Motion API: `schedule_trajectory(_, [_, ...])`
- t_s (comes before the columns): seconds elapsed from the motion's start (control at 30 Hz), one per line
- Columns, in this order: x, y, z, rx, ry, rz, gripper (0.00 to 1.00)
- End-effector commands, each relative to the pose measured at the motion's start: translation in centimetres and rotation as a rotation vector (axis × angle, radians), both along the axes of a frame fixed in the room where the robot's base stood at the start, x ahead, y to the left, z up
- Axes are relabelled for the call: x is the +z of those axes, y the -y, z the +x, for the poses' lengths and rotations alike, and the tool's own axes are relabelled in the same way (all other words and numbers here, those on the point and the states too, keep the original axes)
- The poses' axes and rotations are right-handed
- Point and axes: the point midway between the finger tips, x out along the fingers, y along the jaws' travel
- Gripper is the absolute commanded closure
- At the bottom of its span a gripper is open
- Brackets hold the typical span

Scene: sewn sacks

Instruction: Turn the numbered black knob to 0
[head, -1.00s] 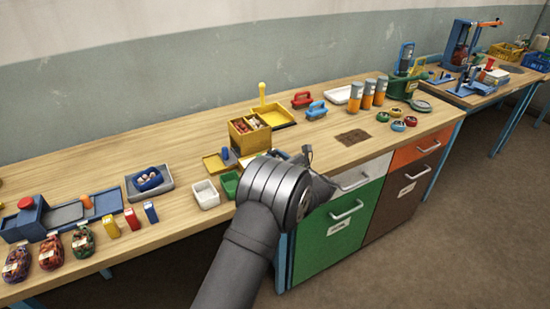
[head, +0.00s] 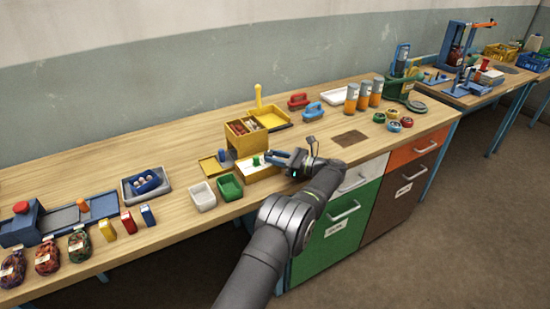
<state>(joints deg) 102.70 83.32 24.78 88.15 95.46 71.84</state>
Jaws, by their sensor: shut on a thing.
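My gripper (head: 273,159) reaches in from the right, low over the front of the bench, its blue fingers at the right side of a small yellow box with a white top (head: 262,171). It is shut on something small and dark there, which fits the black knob. The fingers hide most of it, and no number or pointer can be read at this size. A small green piece (head: 256,160) stands on the white top, just left of the fingertips.
A white bin (head: 202,197) and a green bin (head: 229,187) stand close left of the box. A yellow crate (head: 246,140) with red and white things is just behind. The bench top right of my gripper, around a dark patch (head: 350,138), is clear.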

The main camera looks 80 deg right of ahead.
Motion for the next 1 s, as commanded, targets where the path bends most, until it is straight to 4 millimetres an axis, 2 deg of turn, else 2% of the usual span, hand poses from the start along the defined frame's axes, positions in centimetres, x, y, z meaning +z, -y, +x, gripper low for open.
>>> schedule_trajectory(0.5, [0.1, 0.0, 0.1, 0.013, 0.002, -0.001, 0.94])
schedule_trajectory(0.53, [0.1, 0.0, 0.1, 0.013, 0.002, -0.001, 0.68])
schedule_trajectory(0.57, [0.1, 0.0, 0.1, 0.013, 0.002, -0.001, 0.62])
schedule_trajectory(0.87, [0.1, 0.0, -0.1, 0.011, 0.001, -0.001, 0.62])
schedule_trajectory(1.0, [0.0, -0.1, -1.3, 0.009, 0.001, -0.001, 0.62])
